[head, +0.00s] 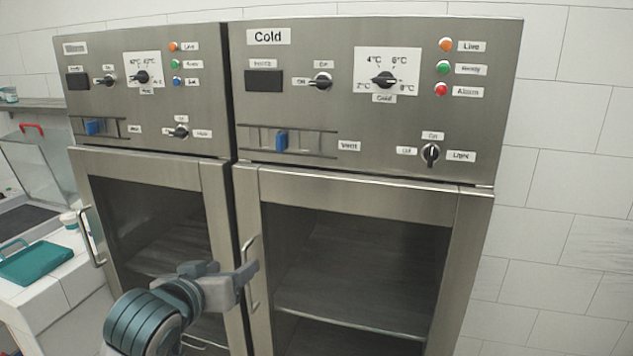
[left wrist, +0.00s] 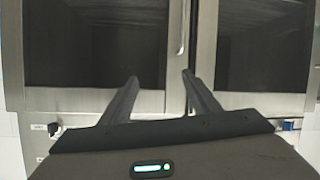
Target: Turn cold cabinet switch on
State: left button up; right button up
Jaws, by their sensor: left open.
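The cold cabinet (head: 300,120) stands at the centre right of the head view, with its "Cold" label at the upper left of its panel. My left gripper (head: 248,273) is open and empty, well below the switch, in front of the cold cabinet's door handle (head: 251,272). I cannot tell whether it touches the handle. In the left wrist view, my left gripper's two fingers (left wrist: 160,82) are spread apart; the switch is not visible there.
The cold cabinet also has a temperature dial (head: 384,80), a light knob (head: 431,154) and a blue slider (head: 281,141). A similar cabinet (head: 150,180) stands at its left. A teal tray (head: 40,262) lies on a white counter. The space before the panels looks clear.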

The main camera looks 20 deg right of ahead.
pick_arm(q)
jog(key=d+r+m+t+h, duration=0.1)
jog(key=d+r, duration=0.2)
jog(key=r, duration=0.7)
jog(key=s+d+r+m+t+h, duration=0.1)
jog(key=d+r, duration=0.3)
jog(key=r, duration=0.7)
jog(key=s+d+r+m+h, duration=0.1)
jog(key=d+r, duration=0.3)
jog(key=r, duration=0.6)
jog(key=shift+d+r+t+h, duration=0.2)
jog(key=shift+r+t+h, duration=0.1)
jog(key=shift+t, duration=0.1)
jog(key=shift+w, duration=0.1)
jog(key=p, duration=0.8)
send_near(319, 83)
jog(key=x, duration=0.7)
jog(key=shift+w+d+r, duration=0.1)
jog(key=shift+w+d, duration=0.1)
jog(key=shift+w, duration=0.05)
jog(key=shift+w+d, duration=0.35)
jog(key=shift+w, duration=0.2)
jog(key=c, duration=1.1)
